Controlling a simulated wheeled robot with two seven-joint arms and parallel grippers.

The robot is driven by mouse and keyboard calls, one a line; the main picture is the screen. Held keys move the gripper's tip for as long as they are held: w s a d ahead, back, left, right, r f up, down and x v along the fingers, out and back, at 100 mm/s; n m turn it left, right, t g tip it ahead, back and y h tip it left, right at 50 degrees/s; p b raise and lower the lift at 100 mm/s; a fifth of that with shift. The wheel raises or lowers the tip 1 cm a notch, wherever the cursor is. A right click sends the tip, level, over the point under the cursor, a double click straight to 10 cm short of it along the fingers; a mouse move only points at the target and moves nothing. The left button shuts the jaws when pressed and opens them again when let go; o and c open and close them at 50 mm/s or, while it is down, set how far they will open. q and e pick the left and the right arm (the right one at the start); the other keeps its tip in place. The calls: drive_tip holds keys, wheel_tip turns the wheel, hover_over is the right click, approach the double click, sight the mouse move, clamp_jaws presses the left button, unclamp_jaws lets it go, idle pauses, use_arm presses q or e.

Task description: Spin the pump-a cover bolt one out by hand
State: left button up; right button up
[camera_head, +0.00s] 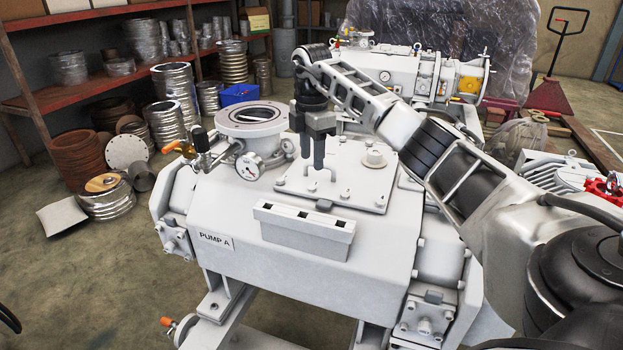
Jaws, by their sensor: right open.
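Pump A (300,270) is a large light-grey housing labelled "PUMP A" in the middle of the view. Its flat square cover (352,188) lies on top, with small bolts near its edges, such as the front right one (380,207). I cannot tell which is bolt one. My right gripper (321,181) points down over the left part of the cover. Its two dark fingers are apart, with no bolt visible between them. A bolt under or behind the fingers may be hidden. My left gripper is not in view.
A raised round plug (374,157) sits at the cover's right rear. A slotted block (303,230) stands in front of the cover.

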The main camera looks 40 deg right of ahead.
sight(312, 187)
wheel_tip(312, 187, down, 7)
drive_tip(key=shift+r, duration=0.1)
idle(0.3)
clamp_jaws()
